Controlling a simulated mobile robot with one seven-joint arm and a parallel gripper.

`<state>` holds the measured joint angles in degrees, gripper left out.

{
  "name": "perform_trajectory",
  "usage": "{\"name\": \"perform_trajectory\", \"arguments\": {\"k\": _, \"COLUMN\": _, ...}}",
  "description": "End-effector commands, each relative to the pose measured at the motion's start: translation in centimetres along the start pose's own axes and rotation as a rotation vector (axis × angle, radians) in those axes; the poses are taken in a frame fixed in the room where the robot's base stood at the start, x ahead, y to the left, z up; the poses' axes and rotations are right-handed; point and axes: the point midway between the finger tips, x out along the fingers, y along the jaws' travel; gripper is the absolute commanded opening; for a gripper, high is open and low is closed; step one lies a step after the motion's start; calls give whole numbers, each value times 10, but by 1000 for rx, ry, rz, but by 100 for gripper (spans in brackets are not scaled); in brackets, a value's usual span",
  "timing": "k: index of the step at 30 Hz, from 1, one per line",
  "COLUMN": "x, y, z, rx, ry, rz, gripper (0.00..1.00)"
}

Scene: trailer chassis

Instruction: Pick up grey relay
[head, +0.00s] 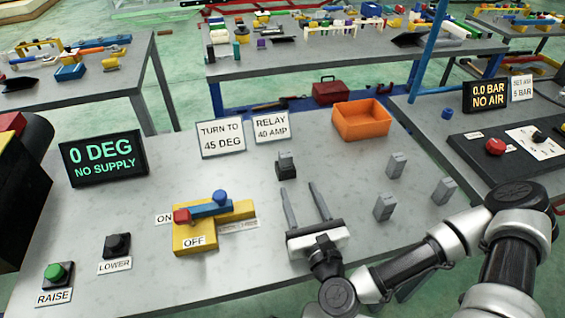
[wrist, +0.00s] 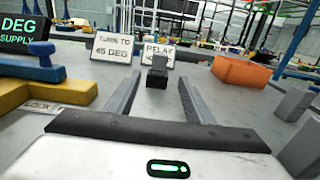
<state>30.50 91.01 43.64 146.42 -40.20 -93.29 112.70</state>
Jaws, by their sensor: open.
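A small grey relay (head: 285,159) sits on a black base (head: 286,173) in front of the sign reading RELAY 40 AMP. In the wrist view this relay (wrist: 159,62) and its base show dark, straight ahead between the fingers and beyond their tips. Three more grey relays stand loose to the right on the table: one at the back (head: 396,165), one at the right (head: 443,190) and one nearer (head: 384,207). My gripper (head: 298,187) is open and empty, low over the table, pointing at the black base without visibly touching it.
An orange bin (head: 362,120) stands at the back right. A yellow block with a blue lever (head: 212,209) is left of my gripper. Raise (head: 56,273) and lower (head: 117,246) buttons are at the front left. A display (head: 103,158) reads 0 DEG, NO SUPPLY.

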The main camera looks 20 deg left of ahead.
Motion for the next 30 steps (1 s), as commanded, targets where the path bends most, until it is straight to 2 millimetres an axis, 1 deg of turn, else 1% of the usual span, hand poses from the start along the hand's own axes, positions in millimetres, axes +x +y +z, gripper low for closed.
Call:
{"name": "perform_trajectory", "arguments": {"k": 1, "x": 4, "y": 0, "z": -5, "rx": -1, "ry": -4, "rz": 0, "gripper": 48}}
{"name": "perform_trajectory", "arguments": {"k": 6, "x": 28, "y": -1, "z": -9, "rx": -1, "ry": -6, "rz": -1, "gripper": 48}}
{"name": "perform_trajectory", "arguments": {"k": 13, "x": 48, "y": 1, "z": -9, "rx": -2, "ry": -5, "rz": 2, "gripper": 48}}
{"name": "perform_trajectory", "arguments": {"k": 14, "x": 57, "y": 0, "z": -4, "rx": -4, "ry": -6, "rz": 0, "gripper": 48}}
{"name": "perform_trajectory", "arguments": {"k": 17, "x": 79, "y": 0, "z": 0, "rx": -3, "ry": -5, "rz": 0, "gripper": 48}}
{"name": "perform_trajectory", "arguments": {"k": 21, "x": 104, "y": 0, "z": 0, "rx": -2, "ry": -3, "rz": 0, "gripper": 48}}
{"name": "perform_trajectory", "arguments": {"k": 24, "x": 115, "y": 1, "z": 0, "rx": 0, "ry": -1, "rz": 0, "gripper": 48}}
{"name": "perform_trajectory", "arguments": {"k": 28, "x": 122, "y": 0, "z": 0, "rx": -1, "ry": -1, "rz": 0, "gripper": 48}}
{"name": "perform_trajectory", "arguments": {"k": 30, "x": 129, "y": 1, "z": 1, "rx": -2, "ry": -2, "rz": 2, "gripper": 48}}
